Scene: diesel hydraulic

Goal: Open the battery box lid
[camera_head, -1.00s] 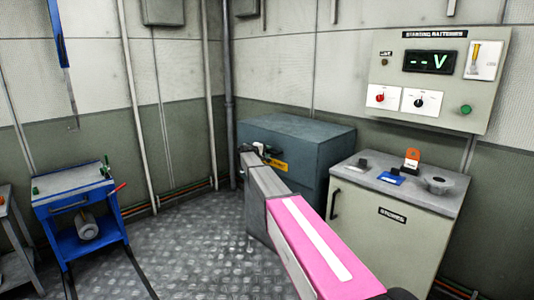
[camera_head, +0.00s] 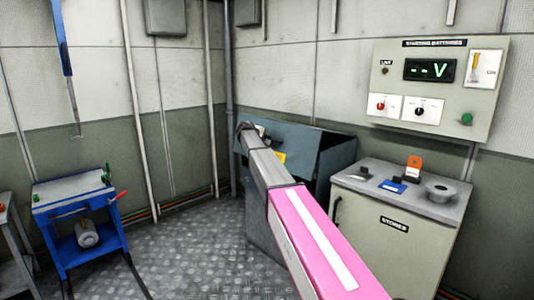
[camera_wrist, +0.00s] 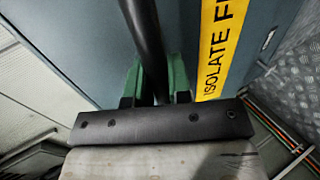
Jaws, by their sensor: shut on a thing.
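The battery box (camera_head: 321,191) is a dark blue-grey box in the corner, partly hidden behind my arm. Its lid (camera_head: 298,147) is raised at an angle in the head view, with a gap along its right side. In the wrist view the blue-grey lid surface (camera_wrist: 70,50) fills the left, and a yellow strip (camera_wrist: 220,45) reading "ISOLATE F…" lies to the right. My gripper (camera_wrist: 157,82) has green fingers shut on a black bar handle (camera_wrist: 143,30). In the head view the gripper end (camera_head: 258,133) is small and mostly hidden by my own arm.
A beige cabinet (camera_head: 400,238) with small items on top stands right of the box, below a wall panel (camera_head: 440,90). A blue stand (camera_head: 80,220) with a motor-like cylinder is at the left. The chequer-plate floor (camera_head: 190,260) between is clear.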

